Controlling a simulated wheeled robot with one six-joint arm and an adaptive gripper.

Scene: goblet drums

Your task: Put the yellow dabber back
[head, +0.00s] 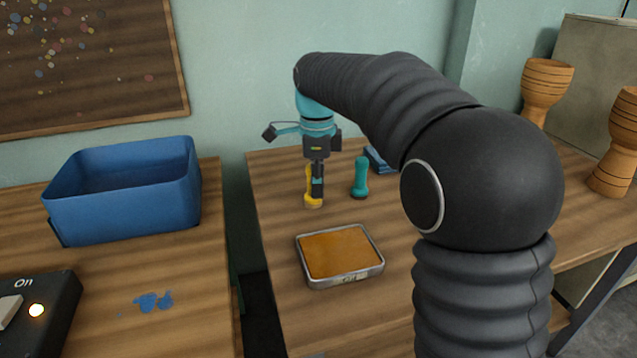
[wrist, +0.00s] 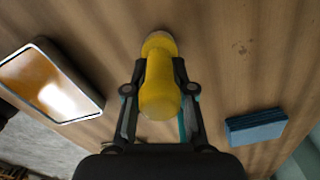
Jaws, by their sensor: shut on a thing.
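The yellow dabber (head: 312,201) is between the fingers of my gripper (head: 316,182), near the left part of the right-hand table. In the wrist view the dabber (wrist: 160,85) stands out lengthwise between the two fingers of my gripper (wrist: 160,92), which are shut on it. It looks upright in the head view. I cannot tell whether its base touches the table. A teal dabber (head: 360,178) stands upright just to the right. A metal tray with an orange-brown pad (head: 340,254) lies nearer on the same table; the tray's rim also shows in the wrist view (wrist: 72,70).
A blue block (head: 379,160) lies behind the teal dabber and shows in the wrist view (wrist: 256,127). A blue bin (head: 125,205) and a black box with a lit lamp (head: 45,318) are on the left table, across a gap. Wooden goblet drums (head: 546,88) stand at the right.

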